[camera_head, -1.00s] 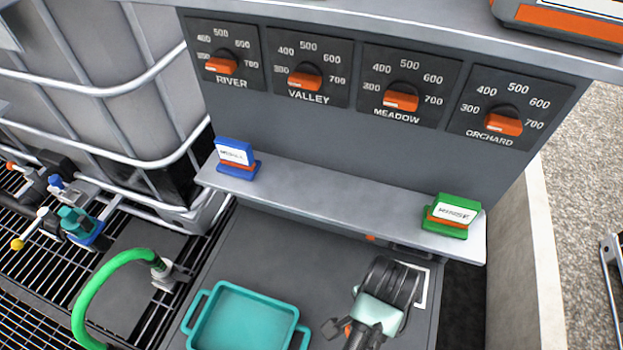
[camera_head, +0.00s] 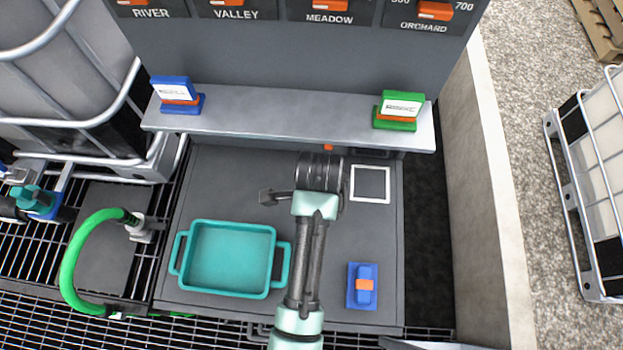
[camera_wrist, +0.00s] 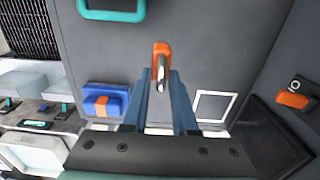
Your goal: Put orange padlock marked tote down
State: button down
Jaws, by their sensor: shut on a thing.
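In the wrist view my gripper (camera_wrist: 160,88) is shut on an orange padlock (camera_wrist: 161,58), which stands out past the fingertips. The tote's rim also shows at the top of the wrist view (camera_wrist: 112,14). The tote looks empty. A white square outline (camera_head: 370,184) lies on the deck to the right of my gripper; it also shows in the wrist view (camera_wrist: 214,106). No writing on the padlock is legible.
A blue block with an orange band (camera_head: 362,285) sits at the deck's front right. A grey shelf (camera_head: 270,112) holds a blue card holder (camera_head: 177,95) and a green one (camera_head: 399,110). An orange part (camera_head: 328,147) is below the shelf. A green hose (camera_head: 72,262) is at left.

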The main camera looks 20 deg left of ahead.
jog(key=shift+f, duration=3.2)
jog(key=c, duration=0.7)
grip_release()
jog(key=shift+f, duration=0.1)
notch_tip(320, 180, up, 12)
jog(key=shift+w+f, duration=0.1)
jog(key=shift+f, duration=0.15)
jog(key=shift+r, duration=0.4)
